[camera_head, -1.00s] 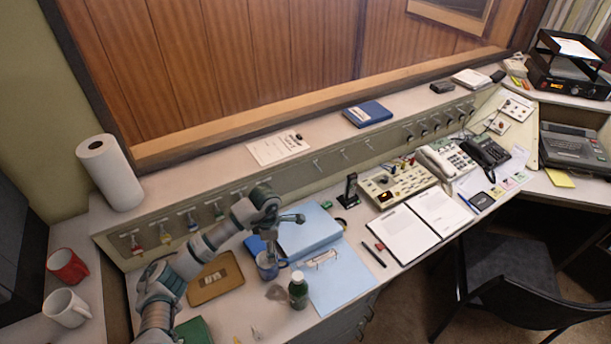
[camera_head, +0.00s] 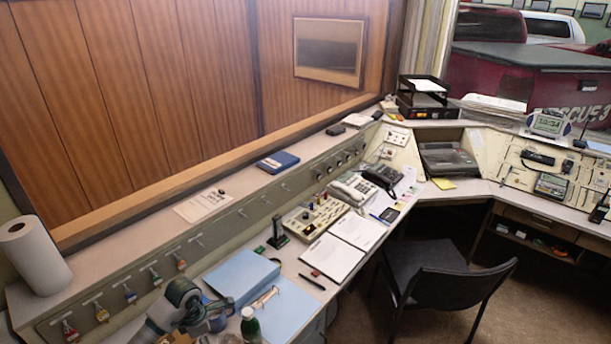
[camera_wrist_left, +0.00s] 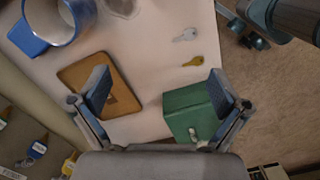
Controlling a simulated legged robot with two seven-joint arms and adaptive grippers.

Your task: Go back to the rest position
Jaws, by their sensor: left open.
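In the left wrist view my left gripper (camera_wrist_left: 158,88) is open and empty above the desk. A brown tray-like item (camera_wrist_left: 118,104) lies below its left finger, and a green box (camera_wrist_left: 190,105) lies below its right finger. A blue mug (camera_wrist_left: 48,38) stands apart from the gripper at the upper left. My right gripper is not in view.
Two keys, one grey (camera_wrist_left: 187,34) and one yellow (camera_wrist_left: 193,61), lie on the desk. A green bottle (camera_head: 250,326) and a blue folder (camera_head: 243,274) are right of my arm. A paper roll (camera_head: 34,262) stands on the ledge. A black chair (camera_head: 440,290) is at the desk.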

